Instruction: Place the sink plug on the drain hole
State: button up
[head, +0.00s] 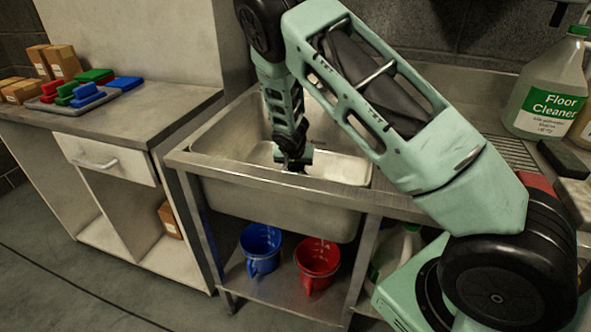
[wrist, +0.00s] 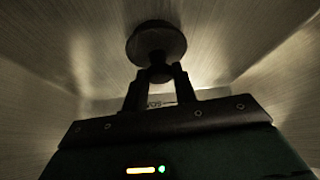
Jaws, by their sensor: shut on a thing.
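The metal sink (head: 240,135) is set into the steel counter. My gripper (head: 293,165) reaches down into its basin. In the wrist view my gripper (wrist: 158,76) is shut on the knob of the sink plug (wrist: 156,42), a dark round disc beyond the fingertips. The basin's walls (wrist: 60,45) surround it in that view. The plug cannot be made out clearly in the head view. The drain hole does not show in either view, and I cannot tell whether the plug touches the basin floor.
A floor cleaner jug (head: 549,85) stands on the counter at right. A blue bucket (head: 261,246) and a red bucket (head: 318,262) sit on the shelf below the sink. A tray of coloured blocks and small boxes (head: 62,60) rest on the left cabinet.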

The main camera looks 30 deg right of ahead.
jog(key=shift+f, duration=0.6)
jog(key=shift+f, duration=0.15)
jog(key=o, duration=1.1)
jog(key=shift+c, duration=0.2)
jog(key=v, duration=1.2)
